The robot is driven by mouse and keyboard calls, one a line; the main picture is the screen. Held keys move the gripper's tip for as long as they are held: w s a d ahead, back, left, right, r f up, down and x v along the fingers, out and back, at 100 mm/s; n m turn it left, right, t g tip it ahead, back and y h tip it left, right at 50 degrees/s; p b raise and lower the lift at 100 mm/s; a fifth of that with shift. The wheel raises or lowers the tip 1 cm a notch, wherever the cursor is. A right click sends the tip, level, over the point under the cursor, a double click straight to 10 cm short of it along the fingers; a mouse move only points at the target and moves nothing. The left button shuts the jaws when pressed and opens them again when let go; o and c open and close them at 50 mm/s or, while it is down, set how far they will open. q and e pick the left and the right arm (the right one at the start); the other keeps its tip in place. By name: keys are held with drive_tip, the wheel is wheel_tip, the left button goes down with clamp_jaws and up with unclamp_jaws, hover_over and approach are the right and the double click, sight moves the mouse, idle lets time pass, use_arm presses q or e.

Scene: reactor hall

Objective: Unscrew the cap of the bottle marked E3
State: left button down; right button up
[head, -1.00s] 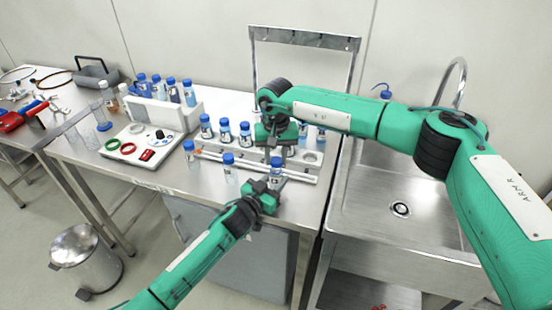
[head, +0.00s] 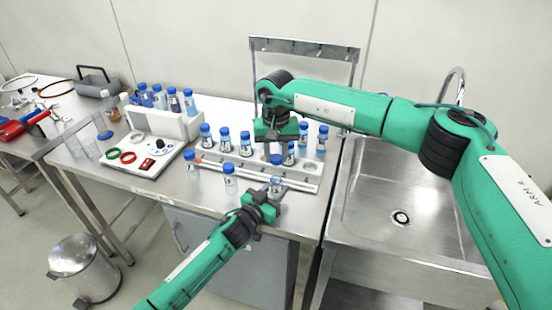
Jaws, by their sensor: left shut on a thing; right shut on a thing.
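My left gripper (head: 272,194) is shut on a clear bottle (head: 276,185) and holds it upright near the table's front edge. The bottle's top shows no blue cap. My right gripper (head: 277,152) is just above it, pointing down and shut on a blue cap (head: 277,160). A gap shows between this cap and the bottle's mouth, so the cap is off the bottle. The label on the held bottle is too small to read, so I cannot confirm E3.
Several blue-capped bottles stand around a pale rack (head: 309,180) behind the held bottle. Another capped bottle (head: 230,183) stands to the left, close to my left gripper. A white tray (head: 143,158) lies further left. A sink (head: 375,210) is at the right.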

use_arm(q)
drive_tip(key=c, duration=0.9)
unclamp_jaws()
